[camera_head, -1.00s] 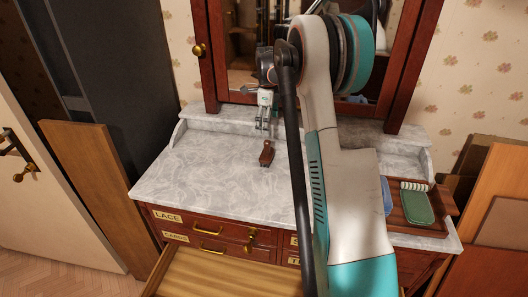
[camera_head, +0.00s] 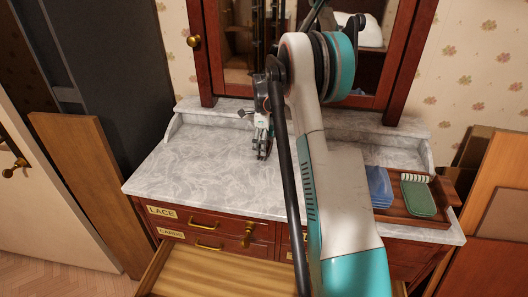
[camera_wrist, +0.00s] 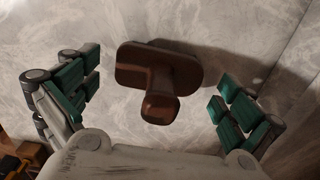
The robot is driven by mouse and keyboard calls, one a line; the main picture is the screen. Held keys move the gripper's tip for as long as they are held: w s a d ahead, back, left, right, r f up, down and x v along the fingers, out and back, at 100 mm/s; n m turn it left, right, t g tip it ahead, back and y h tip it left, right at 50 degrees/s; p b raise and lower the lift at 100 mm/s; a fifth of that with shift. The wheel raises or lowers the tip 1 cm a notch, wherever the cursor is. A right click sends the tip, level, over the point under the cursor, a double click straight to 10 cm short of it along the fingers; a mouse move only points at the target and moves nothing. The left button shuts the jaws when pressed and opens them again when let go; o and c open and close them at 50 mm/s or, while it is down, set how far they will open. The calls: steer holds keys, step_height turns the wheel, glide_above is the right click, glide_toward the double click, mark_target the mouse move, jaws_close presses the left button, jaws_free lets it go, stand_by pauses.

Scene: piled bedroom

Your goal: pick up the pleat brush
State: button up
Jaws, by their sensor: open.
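A dark brown, brush-like piece, which I take for the pleat brush (camera_wrist: 157,78), has an oblong base and a stubby knob handle. It sits on the marble dresser top in the wrist view, its handle toward my camera. My gripper (camera_wrist: 156,90) is open, with green-padded fingers on the left and right of the brush, apart from it. In the head view my gripper (camera_head: 263,152) is low over the marble and hides the brush. Bristles are not visible.
The marble top (camera_head: 200,165) is clear around my gripper. A wooden tray (camera_head: 408,222) at the right holds a blue item (camera_head: 379,187) and a green item (camera_head: 418,197) with a white ridged edge. A mirror frame stands behind. An open drawer (camera_head: 220,272) juts out in front.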

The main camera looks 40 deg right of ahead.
steer(key=shift+f, duration=0.6)
steer(key=shift+r, duration=0.1)
steer(key=c, duration=1.1)
steer(key=shift+r, duration=0.1)
step_height(320, 180, up, 20)
steer(key=p, duration=0.5)
steer(key=o, duration=0.4)
steer(key=c, duration=0.8)
steer(key=shift+r+p, duration=2.25)
steer(key=shift+r, duration=0.65)
